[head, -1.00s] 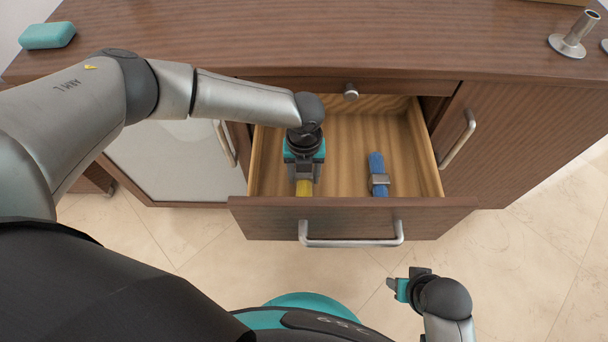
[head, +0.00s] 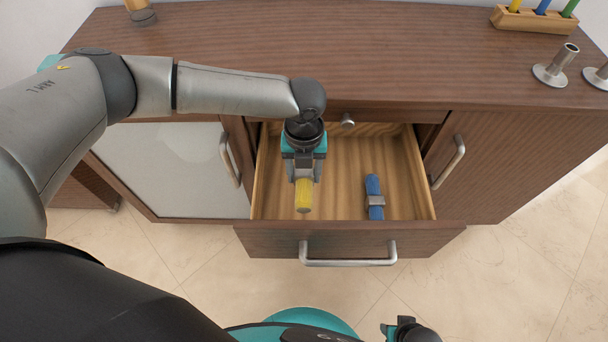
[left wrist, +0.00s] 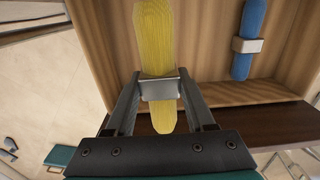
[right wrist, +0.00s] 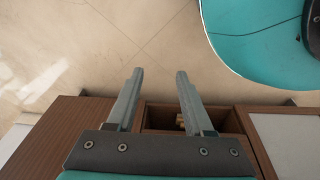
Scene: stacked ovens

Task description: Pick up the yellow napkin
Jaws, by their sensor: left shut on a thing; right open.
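The yellow napkin (head: 304,195) is a rolled cloth with a silver ring around its middle. My left gripper (head: 303,176) is shut on it at the ring, over the left part of the open drawer. In the left wrist view the napkin (left wrist: 154,40) runs lengthwise between the two fingers (left wrist: 158,88), which press on the ring's sides. In the head view its far end is hidden by the gripper. My right gripper (right wrist: 157,75) is open and empty; in the head view it shows only partly at the bottom edge.
A blue napkin (head: 373,187) with a silver ring lies in the right part of the wooden drawer (head: 340,238). Cabinet doors flank the drawer. On the top stand metal holders (head: 556,68) and a wooden block (head: 533,20) with coloured pieces. The floor in front is clear.

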